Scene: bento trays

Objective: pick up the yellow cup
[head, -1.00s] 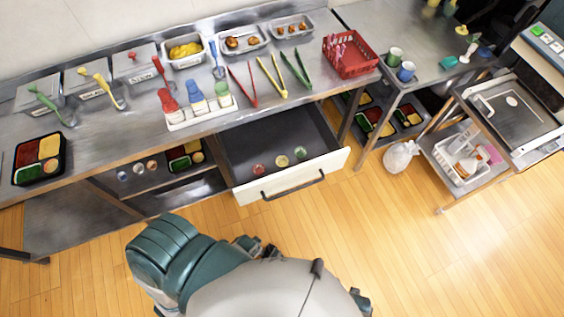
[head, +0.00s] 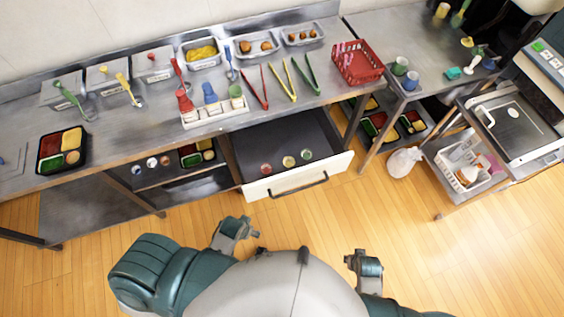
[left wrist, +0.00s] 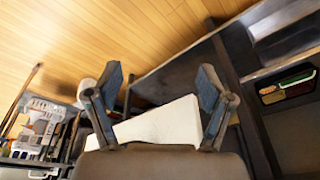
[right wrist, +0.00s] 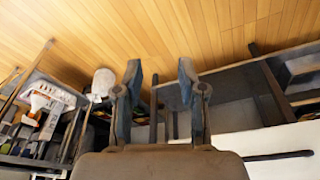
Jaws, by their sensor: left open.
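A yellow cup (head: 442,9) stands on the right-hand counter near the top edge of the head view. A small round yellow-topped thing (head: 289,161) also lies in the open drawer, between a red one (head: 265,169) and a green one (head: 306,154); I cannot tell if these are cups. My left gripper (head: 236,225) is in front of the drawer, far from the yellow cup. It is open and empty in the left wrist view (left wrist: 160,80). My right gripper (head: 365,262) is low and right of it, open and empty in the right wrist view (right wrist: 161,75).
The open drawer (head: 250,188) juts out toward me below the counter. A green cup (head: 400,66) and a blue cup (head: 411,80) stand beside a red basket (head: 372,76). A white bag (head: 403,162) lies on the floor. A cart (head: 448,205) stands at right.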

